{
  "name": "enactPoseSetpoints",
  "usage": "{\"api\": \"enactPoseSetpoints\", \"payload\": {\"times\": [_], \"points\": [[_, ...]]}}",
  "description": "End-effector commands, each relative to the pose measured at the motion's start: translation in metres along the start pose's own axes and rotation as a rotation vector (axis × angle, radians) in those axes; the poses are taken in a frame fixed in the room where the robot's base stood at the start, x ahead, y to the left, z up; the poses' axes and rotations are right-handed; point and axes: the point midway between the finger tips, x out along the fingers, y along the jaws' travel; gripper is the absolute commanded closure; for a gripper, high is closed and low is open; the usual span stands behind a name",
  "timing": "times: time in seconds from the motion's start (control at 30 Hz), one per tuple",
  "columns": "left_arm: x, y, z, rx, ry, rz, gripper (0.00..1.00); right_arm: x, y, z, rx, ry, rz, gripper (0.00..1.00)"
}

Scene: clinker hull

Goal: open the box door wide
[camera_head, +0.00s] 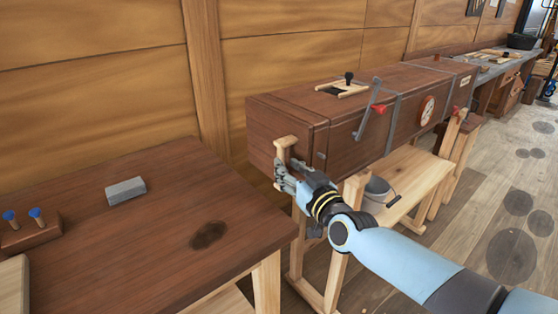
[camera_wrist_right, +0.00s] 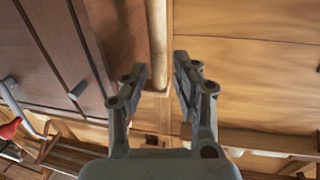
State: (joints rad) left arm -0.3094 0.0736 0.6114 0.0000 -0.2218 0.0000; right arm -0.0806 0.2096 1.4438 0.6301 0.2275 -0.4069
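The long dark wooden box (camera_head: 350,135) stands on a light wooden trestle, its near end facing left. The end board, the box door (camera_head: 262,135), looks flush against the box. A pale wooden handle (camera_head: 284,148) sticks out at that end. My right gripper (camera_head: 281,172) is at the handle, its fingers partly hiding the handle's lower part. In the right wrist view, the fingers (camera_wrist_right: 160,70) are apart, with the pale handle (camera_wrist_right: 157,40) in line with the gap, nearer the left finger. Whether they touch it is unclear. My left gripper is out of view.
A dark workbench (camera_head: 150,225) fills the left, with a grey block (camera_head: 125,190) and a peg holder (camera_head: 30,232) on it. A lever with a red grip (camera_head: 378,108) is on the box front. A bucket (camera_head: 378,190) stands on the trestle's lower shelf.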

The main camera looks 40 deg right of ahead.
Motion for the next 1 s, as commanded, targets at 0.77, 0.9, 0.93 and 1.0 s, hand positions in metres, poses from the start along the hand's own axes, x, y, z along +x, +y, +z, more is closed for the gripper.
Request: {"api": "enactPoseSetpoints", "payload": {"times": [0.77,0.9,0.93,1.0], "points": [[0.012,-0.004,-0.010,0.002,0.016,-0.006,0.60,0.046,0.000,0.001,0.000,-0.002,0.000,0.89],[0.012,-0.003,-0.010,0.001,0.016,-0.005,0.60,0.046,0.000,0.001,0.000,-0.002,0.000,1.00],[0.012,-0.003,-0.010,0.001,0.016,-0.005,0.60,0.046,0.000,0.001,0.000,-0.002,0.000,1.00],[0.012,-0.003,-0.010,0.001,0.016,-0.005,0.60,0.046,0.000,0.001,0.000,-0.002,0.000,1.00]]}}
